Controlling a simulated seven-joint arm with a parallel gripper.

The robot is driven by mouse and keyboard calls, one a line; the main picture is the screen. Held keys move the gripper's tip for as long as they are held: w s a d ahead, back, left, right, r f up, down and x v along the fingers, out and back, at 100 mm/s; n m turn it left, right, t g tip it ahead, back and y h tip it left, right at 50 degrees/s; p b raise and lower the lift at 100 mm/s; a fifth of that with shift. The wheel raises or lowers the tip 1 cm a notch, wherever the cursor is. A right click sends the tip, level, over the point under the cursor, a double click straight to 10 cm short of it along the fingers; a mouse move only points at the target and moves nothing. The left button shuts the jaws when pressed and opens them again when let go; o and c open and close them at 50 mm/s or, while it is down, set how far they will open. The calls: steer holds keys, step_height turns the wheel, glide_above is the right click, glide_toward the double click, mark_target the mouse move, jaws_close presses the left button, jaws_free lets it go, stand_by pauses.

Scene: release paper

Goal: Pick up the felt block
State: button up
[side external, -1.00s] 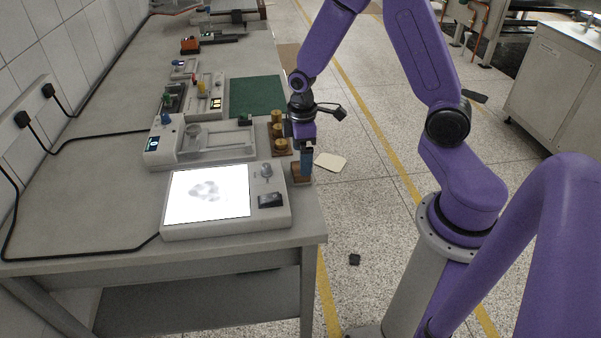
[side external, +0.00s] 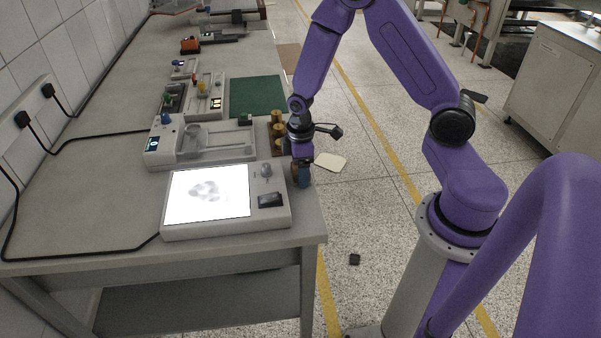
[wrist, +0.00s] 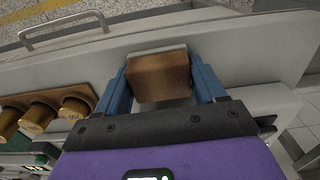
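The felt block is a brown wooden block (wrist: 160,77) with a pale strip along its far edge. In the wrist view it sits on the pale bench surface between the two blue fingers of my gripper (wrist: 160,88). The left finger lies close against the block, and a narrow gap shows beside the right finger, so the gripper looks open around it. In the side view my gripper (side external: 302,175) is low at the bench's right edge, pointing down. It largely hides the block there.
A device with a bright white screen (side external: 207,192) stands just left of my gripper. Several brass cylinders (side external: 278,132) stand on a wooden base behind it. A grey-white instrument (side external: 205,144) and a green mat (side external: 257,96) lie farther back. The bench edge is close on the right.

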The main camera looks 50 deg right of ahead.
steer(key=c, duration=0.5)
steer(key=shift+o, duration=0.2)
steer(key=shift+r, duration=0.8)
steer(key=s+a+r, duration=0.1)
steer(key=s+r, duration=1)
steer(key=s, duration=0.3)
steer(key=shift+a+r, duration=0.15)
steer(key=shift+r, duration=0.05)
